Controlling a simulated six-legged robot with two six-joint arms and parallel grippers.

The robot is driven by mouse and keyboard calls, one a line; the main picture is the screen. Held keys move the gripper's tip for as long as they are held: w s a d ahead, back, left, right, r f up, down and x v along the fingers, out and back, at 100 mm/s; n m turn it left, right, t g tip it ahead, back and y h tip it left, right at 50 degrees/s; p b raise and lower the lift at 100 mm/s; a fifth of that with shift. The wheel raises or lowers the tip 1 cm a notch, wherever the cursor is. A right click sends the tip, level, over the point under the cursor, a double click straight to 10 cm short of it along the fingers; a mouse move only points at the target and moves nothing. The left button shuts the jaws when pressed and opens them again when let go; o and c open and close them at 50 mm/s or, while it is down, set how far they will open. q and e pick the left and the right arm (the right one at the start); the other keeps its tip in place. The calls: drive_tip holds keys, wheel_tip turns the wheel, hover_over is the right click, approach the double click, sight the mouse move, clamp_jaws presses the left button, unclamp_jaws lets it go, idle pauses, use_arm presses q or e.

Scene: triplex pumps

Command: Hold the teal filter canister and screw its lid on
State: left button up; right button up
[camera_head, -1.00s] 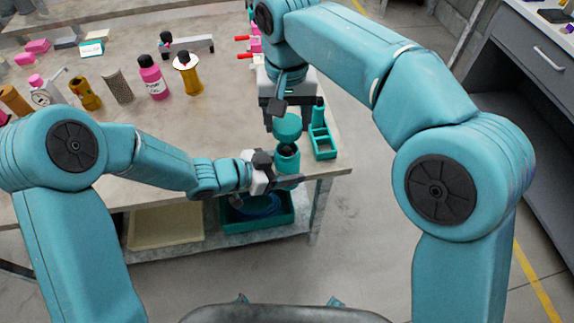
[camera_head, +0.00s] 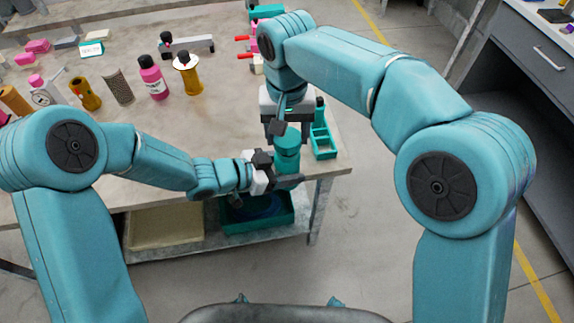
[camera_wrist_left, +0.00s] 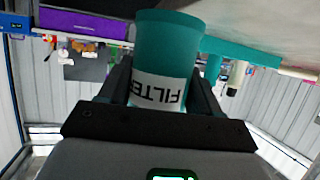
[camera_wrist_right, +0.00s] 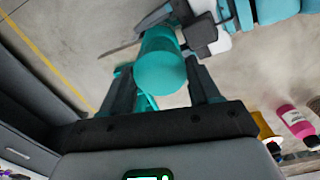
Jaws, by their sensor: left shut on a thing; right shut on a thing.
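The teal filter canister (camera_head: 288,163) is upright just off the table's front right corner. My left gripper (camera_head: 287,181) is shut around it from the side. In the left wrist view the canister (camera_wrist_left: 165,45) sits between both fingers, its FILTER label upside down. The teal lid (camera_head: 287,141) is right above the canister and appears to touch its top. My right gripper (camera_head: 283,131) points down and is shut on the lid. In the right wrist view the lid (camera_wrist_right: 160,72) is between the fingers and hides the canister's mouth. I cannot tell how the threads sit.
A small teal compartment tray (camera_head: 323,143) stands on the table's right edge beside the lid. A teal bin (camera_head: 257,221) and a beige tray (camera_head: 165,226) sit on the shelf below. Pink bottles (camera_head: 153,77) and other parts stand at the back left of the table.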

drive_tip(key=shift+s, duration=0.1)
idle(0.3)
drive_tip(key=shift+f, duration=0.85)
drive_tip(key=shift+f, duration=0.85)
idle(0.6)
drive_tip(key=o, duration=1.1)
drive_tip(key=shift+f, duration=0.1)
drive_tip(key=shift+a, duration=0.1)
wheel_tip(320, 180, up, 4)
drive_tip(key=shift+r, duration=0.45)
